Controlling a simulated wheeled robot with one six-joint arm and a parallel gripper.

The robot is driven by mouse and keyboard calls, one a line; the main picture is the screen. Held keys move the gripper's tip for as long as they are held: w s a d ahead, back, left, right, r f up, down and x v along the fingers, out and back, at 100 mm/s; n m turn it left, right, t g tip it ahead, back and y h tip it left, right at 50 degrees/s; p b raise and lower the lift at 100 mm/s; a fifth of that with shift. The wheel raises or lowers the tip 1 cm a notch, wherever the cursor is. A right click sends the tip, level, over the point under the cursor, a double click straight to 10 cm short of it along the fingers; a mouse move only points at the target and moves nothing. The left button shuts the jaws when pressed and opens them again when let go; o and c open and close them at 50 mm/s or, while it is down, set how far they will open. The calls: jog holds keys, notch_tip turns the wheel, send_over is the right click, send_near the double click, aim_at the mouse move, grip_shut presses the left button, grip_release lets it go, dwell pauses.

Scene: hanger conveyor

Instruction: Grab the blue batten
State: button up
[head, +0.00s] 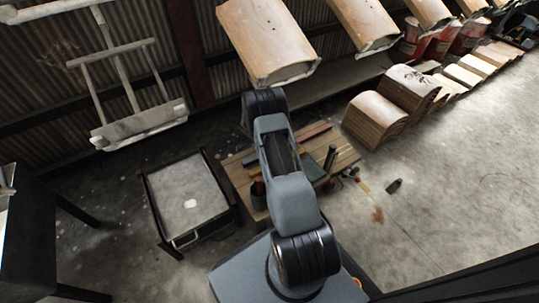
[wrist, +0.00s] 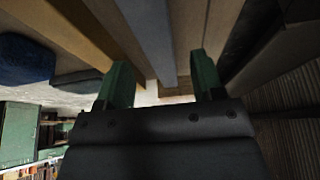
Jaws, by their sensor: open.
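A dull grey-blue batten (wrist: 150,35), which I take for the blue batten, runs down from the top of the wrist view toward the gap between my fingers. My gripper (wrist: 162,82) is open, with one green finger on each side of the batten's lower end. I cannot tell how far the fingertips are from it, and nothing is clamped. A tan batten (wrist: 93,30) lies to its left and a brown one (wrist: 192,28) to its right. In the head view my arm covers the gripper, and I cannot make out the blue batten there.
In the head view a wooden bench (head: 238,172) under my arm carries a reddish strip (head: 314,131) and other small items. A grey-topped cart (head: 186,195) stands left of it. Curved wooden blocks (head: 374,119) stand to the right. Wooden pieces (head: 268,40) hang above. Floor at right is mostly clear.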

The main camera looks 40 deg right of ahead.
jog(key=b+x, duration=0.1)
jog(key=x, duration=0.2)
jog(key=shift+f, duration=0.15)
jog(key=c, duration=1.1)
jog(key=shift+o, duration=0.2)
